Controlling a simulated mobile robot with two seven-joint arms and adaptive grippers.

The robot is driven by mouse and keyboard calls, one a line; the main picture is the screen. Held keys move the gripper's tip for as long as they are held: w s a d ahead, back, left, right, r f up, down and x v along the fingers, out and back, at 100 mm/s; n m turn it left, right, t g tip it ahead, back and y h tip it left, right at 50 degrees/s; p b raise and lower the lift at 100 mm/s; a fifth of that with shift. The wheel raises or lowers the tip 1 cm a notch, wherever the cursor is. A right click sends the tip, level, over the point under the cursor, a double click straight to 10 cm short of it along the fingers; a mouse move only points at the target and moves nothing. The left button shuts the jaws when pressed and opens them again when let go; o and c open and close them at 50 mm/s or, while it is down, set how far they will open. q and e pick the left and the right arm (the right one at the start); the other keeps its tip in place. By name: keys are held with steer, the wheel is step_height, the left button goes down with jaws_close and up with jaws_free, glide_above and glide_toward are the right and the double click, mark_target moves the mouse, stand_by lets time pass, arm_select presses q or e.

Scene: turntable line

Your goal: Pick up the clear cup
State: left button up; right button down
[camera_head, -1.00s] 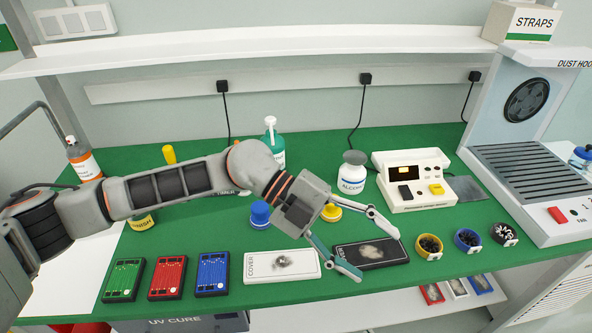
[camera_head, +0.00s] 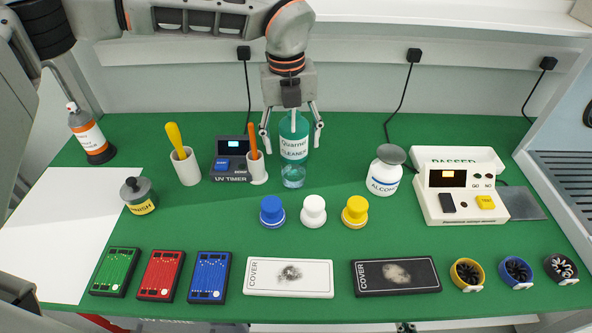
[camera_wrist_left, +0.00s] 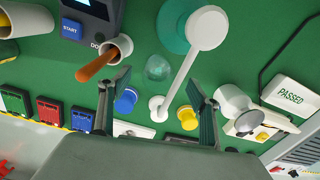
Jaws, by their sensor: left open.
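The clear cup (camera_head: 293,178) stands on the green bench, just in front of the teal cleaner bottle (camera_head: 294,138). In the left wrist view the clear cup (camera_wrist_left: 158,67) shows as a small see-through round shape beside the bottle's white pump head (camera_wrist_left: 207,28). My left gripper (camera_head: 291,138) points down with its fingers spread, one on each side of the bottle in the head view, above and behind the cup. In the left wrist view the open fingers (camera_wrist_left: 157,92) have nothing between them in contact. My right gripper is not in view.
A holder with an orange-handled tool (camera_head: 257,168) stands left of the cup, next to the UV timer (camera_head: 230,160). Blue, white and yellow knobbed pieces (camera_head: 313,210) stand in front. The alcohol bottle (camera_head: 384,172) is to the right. Bench between cup and alcohol bottle is clear.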

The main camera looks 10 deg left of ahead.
mark_target(293, 159)
arm_select(q)
steer(key=f, duration=0.2)
steer(key=s+f, duration=0.1)
steer(key=f, duration=0.1)
steer(key=shift+d+f, duration=0.2)
steer(key=shift+w+f, duration=0.15)
steer(key=shift+f, duration=0.45)
steer(key=c, duration=1.4)
steer(key=shift+r, duration=0.2)
